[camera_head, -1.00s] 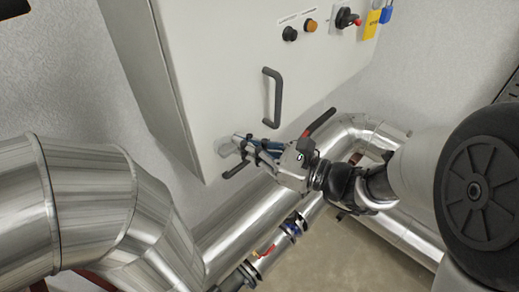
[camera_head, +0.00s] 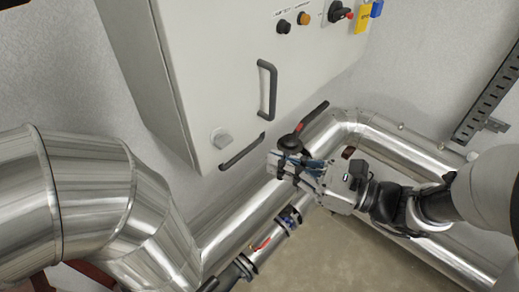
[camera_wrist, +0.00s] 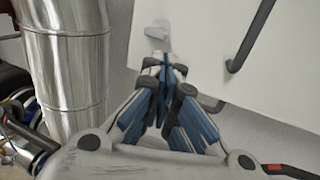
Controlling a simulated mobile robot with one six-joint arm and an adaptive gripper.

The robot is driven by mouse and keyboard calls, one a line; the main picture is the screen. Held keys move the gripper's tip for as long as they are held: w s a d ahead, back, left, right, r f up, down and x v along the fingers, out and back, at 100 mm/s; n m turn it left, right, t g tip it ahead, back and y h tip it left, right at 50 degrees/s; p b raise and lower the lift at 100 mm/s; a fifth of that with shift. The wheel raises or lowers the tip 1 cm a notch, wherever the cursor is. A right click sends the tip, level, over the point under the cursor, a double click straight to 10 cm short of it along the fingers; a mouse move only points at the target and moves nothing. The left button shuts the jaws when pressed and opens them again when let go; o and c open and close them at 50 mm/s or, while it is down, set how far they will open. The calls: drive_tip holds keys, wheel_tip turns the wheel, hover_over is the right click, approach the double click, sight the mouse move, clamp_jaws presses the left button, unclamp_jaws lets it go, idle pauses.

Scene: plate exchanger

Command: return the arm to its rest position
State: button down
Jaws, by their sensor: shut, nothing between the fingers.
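My gripper (camera_head: 275,163) is in the middle of the head view, in front of the lower right of the white cabinet (camera_head: 225,80). Its fingers are shut with nothing between them, and it points left. In the wrist view the blue-padded fingers of my gripper (camera_wrist: 165,65) meet at the tips. The pale knob (camera_head: 221,138) on the cabinet door is left of the fingertips and apart from them. It also shows beyond the tips in the wrist view (camera_wrist: 157,29).
A dark door handle (camera_head: 266,90) stands out above my gripper. A lower dark handle (camera_head: 242,151) is close to the fingertips. A perforated rail (camera_head: 490,95) is on the right wall.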

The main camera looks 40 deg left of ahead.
drive_tip(key=s+d+f+n+h+b, duration=0.3)
drive_tip(key=s+d+f+n+h, duration=0.15)
drive_tip(key=d, duration=0.25)
drive_tip(key=s+d+f+n+h+b, duration=0.3)
drive_tip(key=s+d+f+n+h, duration=0.15)
drive_tip(key=d, duration=0.35)
drive_tip(key=d+f+n+t+h+b, duration=0.2)
drive_tip(key=d+n+t+h+b, duration=0.1)
drive_tip(key=d, duration=0.7)
drive_tip(key=w+d+f+n+t+h+b, duration=0.1)
drive_tip(key=d+t+h, duration=0.4)
drive_tip(key=d, duration=0.5)
drive_tip(key=n+b, duration=0.1)
drive_tip(key=n, duration=0.1)
drive_tip(key=shift+w+f+n+t+h+b, duration=0.25)
drive_tip(key=shift+f+n+t+h+b, duration=0.05)
drive_tip(key=shift+f+b, duration=0.1)
